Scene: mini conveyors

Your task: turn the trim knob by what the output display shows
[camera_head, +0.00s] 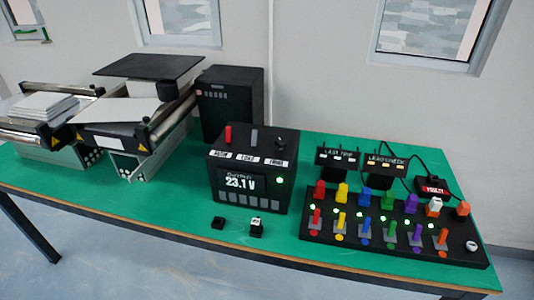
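A black box (222,186) stands on the green table, with an output display (241,182) on its front that reads 23.1 V. A green light (280,181) glows to the right of the display. On the box's top are a red upright part (228,133), a grey upright part (254,136) and a round black knob (281,143) at the right, which looks like the trim knob. White labels sit below these three; their words are too small to read surely. The knob's pointer cannot be made out. Neither of my grippers is in view.
Two small black blocks (218,222) (257,227) lie before the box. A black panel (350,240) with coloured switches and lit green lamps is at right. Two small signs and a red-labelled box (433,188) stand behind it. Conveyors (120,140) and a black tower (238,100) are at left.

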